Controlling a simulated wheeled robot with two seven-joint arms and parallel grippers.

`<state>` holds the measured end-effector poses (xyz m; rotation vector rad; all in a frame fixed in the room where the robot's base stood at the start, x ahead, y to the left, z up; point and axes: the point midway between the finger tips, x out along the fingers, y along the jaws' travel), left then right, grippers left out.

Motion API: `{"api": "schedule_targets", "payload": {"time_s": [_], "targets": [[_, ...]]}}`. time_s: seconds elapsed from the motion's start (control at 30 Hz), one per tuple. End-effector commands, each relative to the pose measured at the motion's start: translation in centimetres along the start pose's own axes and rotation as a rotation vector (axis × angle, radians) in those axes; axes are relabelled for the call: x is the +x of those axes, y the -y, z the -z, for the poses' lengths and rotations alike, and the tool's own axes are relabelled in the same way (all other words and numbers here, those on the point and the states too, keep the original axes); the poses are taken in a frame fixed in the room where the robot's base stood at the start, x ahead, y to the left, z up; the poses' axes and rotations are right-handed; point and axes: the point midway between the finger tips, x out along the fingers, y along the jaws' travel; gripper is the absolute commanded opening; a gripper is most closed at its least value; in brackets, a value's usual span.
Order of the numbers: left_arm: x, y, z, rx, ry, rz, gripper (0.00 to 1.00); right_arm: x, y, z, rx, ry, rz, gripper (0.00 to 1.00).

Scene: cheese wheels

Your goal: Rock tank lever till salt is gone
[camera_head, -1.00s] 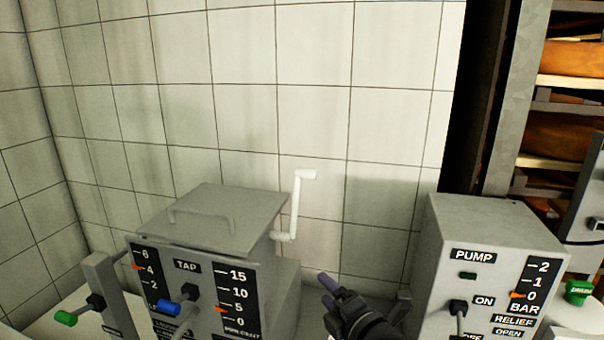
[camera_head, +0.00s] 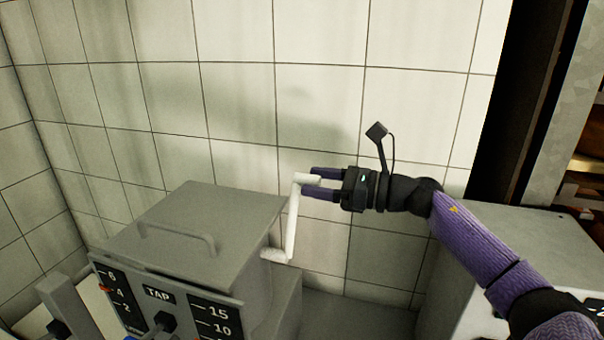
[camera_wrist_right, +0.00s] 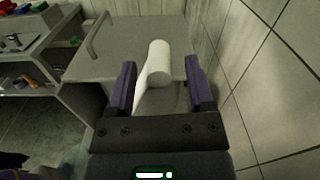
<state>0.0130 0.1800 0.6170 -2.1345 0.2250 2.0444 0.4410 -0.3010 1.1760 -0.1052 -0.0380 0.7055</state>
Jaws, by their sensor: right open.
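The grey tank (camera_head: 200,235) with a lidded top and a bar handle stands at the lower left in the head view. Its white crank lever (camera_head: 292,218) rises from the tank's right side, with its grip at the top. My right gripper (camera_head: 322,182) is open, pointing left, with its purple fingers at the lever's grip. In the right wrist view the white grip (camera_wrist_right: 158,65) lies between the two open fingers (camera_wrist_right: 162,88), with gaps visible on both sides. I see no salt. My left gripper is not in view.
The front panel (camera_head: 165,305) has a TAP label and scales, partly cut off. A grey pump box (camera_head: 480,250) stands at the right, partly behind my right arm. A tiled wall (camera_head: 270,90) is close behind. Shelves (camera_head: 585,165) are at the far right.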

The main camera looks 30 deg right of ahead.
Motion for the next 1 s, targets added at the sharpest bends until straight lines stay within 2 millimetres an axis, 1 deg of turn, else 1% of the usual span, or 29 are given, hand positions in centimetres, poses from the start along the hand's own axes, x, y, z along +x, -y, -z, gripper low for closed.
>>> {"api": "schedule_targets", "payload": {"time_s": [0.03, 0.1, 0.2, 0.33, 0.53, 0.83, 0.87, 1.0], "targets": [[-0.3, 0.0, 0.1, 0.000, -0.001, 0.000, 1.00, 0.8, 0.0, -0.4, -0.003, 0.005, -0.001, 0.67], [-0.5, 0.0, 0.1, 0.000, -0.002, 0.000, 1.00, 1.8, 0.0, -0.3, 0.001, 0.004, 0.001, 0.67], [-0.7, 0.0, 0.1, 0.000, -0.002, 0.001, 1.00, 2.8, 0.0, -0.2, 0.000, 0.003, 0.000, 0.67], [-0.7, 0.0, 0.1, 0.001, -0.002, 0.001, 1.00, 3.2, 0.0, 0.0, 0.000, 0.000, 0.000, 0.67], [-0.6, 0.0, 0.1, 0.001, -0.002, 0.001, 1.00, 3.2, 0.0, 0.0, 0.001, 0.000, 0.000, 0.67], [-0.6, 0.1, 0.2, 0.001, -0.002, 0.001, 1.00, 3.2, 0.0, 0.0, 0.001, 0.000, 0.001, 0.04], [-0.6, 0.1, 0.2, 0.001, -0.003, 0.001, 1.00, 3.2, 0.0, 0.0, 0.001, 0.000, 0.001, 0.00], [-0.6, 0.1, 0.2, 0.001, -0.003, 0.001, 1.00, 3.2, 0.0, 0.0, 0.001, 0.000, 0.002, 0.00]]}}
